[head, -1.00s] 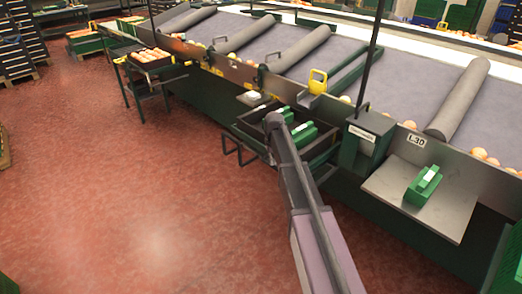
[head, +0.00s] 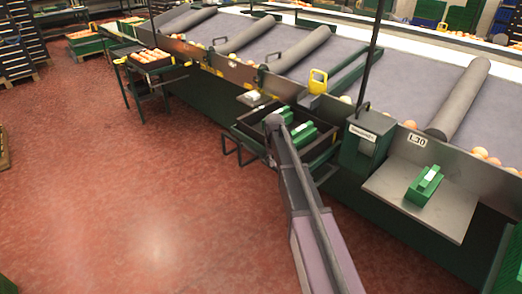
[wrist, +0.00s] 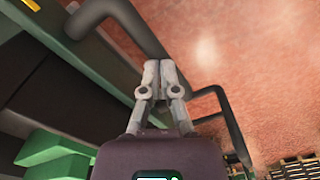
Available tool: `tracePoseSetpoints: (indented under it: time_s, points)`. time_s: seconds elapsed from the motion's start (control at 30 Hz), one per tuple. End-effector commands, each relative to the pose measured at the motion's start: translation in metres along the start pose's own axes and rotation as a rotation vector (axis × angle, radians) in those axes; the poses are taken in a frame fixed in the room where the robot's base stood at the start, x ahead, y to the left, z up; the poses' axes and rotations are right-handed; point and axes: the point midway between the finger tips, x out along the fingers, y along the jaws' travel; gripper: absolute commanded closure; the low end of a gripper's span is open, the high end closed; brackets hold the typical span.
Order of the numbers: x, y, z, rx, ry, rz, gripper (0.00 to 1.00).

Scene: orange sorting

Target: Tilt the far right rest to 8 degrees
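My gripper (wrist: 159,68) shows in the wrist view with its two grey fingers together, shut. A dark bent bar (wrist: 135,22) passes behind the fingertips; I cannot tell whether they touch it. In the head view my arm hides the gripper beside a black tray (head: 325,155) with green blocks in it. A flat grey plate (head: 385,192), at the right of the machine's front, carries a green block (head: 424,187) with a white strip on top. No part is clearly marked as the far right rest, and I cannot read any tilt angle.
Dark rail handles (head: 232,146) stick out left of the tray. A green box (head: 360,150) stands between tray and plate. Oranges (head: 487,155) lie along the grey sloping conveyor (head: 400,80). A stand with an orange-filled crate (head: 152,64) is farther left. The red floor (head: 120,200) is clear.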

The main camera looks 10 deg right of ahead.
Motion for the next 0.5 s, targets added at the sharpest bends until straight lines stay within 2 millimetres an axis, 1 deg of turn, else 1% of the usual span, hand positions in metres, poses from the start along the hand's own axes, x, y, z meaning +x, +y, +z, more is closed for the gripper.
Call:
tracePoseSetpoints:
  time_s: [0.5]
  points:
    - [0.005,0.0003,-0.0005,0.0,0.001,0.001,1.0]
